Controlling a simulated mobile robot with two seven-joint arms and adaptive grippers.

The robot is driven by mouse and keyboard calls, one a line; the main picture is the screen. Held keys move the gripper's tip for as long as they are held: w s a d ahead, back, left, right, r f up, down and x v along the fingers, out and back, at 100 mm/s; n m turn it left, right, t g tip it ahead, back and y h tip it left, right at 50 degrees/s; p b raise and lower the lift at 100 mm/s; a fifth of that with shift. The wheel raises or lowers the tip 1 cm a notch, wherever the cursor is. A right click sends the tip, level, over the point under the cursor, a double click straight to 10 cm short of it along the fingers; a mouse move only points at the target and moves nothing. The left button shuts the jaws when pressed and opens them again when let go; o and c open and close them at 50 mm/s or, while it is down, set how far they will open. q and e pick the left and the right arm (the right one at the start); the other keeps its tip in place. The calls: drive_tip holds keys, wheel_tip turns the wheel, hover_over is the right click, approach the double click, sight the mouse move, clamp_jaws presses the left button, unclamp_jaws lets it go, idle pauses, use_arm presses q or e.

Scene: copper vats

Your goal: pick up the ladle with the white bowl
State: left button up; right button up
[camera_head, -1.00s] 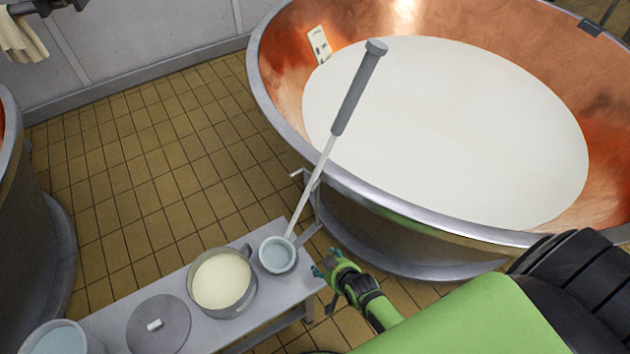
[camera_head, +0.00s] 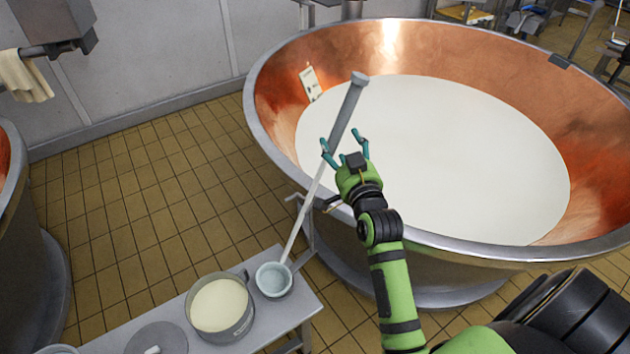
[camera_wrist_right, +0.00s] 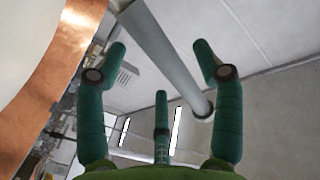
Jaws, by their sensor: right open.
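The ladle (camera_head: 343,115) has a white bowl (camera_head: 274,279), a thin pale rod and a thick grey grip at its top. Its bowl is at the right end of the low bench, and its handle leans up and right to the vat's rim. My right gripper (camera_head: 345,146) is open, with its teal fingers by the lower part of the grey grip. In the right wrist view the grip (camera_wrist_right: 160,55) runs diagonally past the open fingers (camera_wrist_right: 158,60), and nothing is clasped. My left gripper is not in view.
The copper vat (camera_head: 275,85) full of white liquid fills the right side. On the bench (camera_head: 262,323) a pot (camera_head: 221,306) stands left of the bowl, with a round grey lid (camera_head: 170,335) further left. Another vat (camera_head: 40,250) stands at the left edge. Tiled floor lies between.

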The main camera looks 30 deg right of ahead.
sight(339, 140)
drive_tip(key=x, duration=0.1)
drive_tip(key=p+x, duration=0.1)
drive_tip(key=x, duration=0.1)
drive_tip(key=shift+w+d+f, duration=0.2)
drive_tip(key=shift+w+d, duration=0.05)
drive_tip(key=shift+w, duration=0.25)
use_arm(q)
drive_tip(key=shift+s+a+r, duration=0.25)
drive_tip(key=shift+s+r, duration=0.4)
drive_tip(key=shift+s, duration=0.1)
use_arm(e)
clamp_jaws()
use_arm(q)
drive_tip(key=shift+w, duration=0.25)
